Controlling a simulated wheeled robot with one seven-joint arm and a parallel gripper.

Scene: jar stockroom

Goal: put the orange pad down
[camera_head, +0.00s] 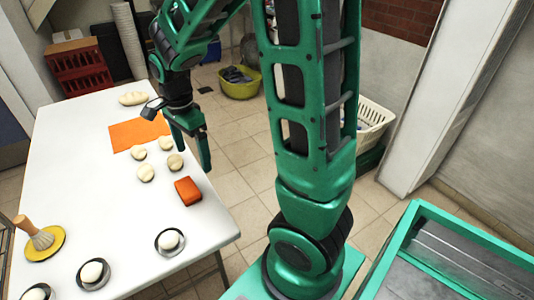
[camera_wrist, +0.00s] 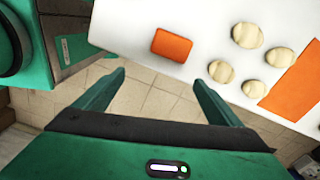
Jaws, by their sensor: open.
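An orange pad (camera_head: 188,190), a small rounded block, lies on the white table (camera_head: 95,185) near its right edge. In the wrist view the pad (camera_wrist: 171,46) lies flat beyond the fingertips and apart from them. My gripper (camera_head: 192,152) is open and empty above the table's right edge, farther back than the pad. In the wrist view floor tiles show between the open fingers (camera_wrist: 158,80).
Several pale dough-like balls (camera_head: 146,172) lie beside a flat orange sheet (camera_head: 138,133). Bare tabletop surrounds the pad.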

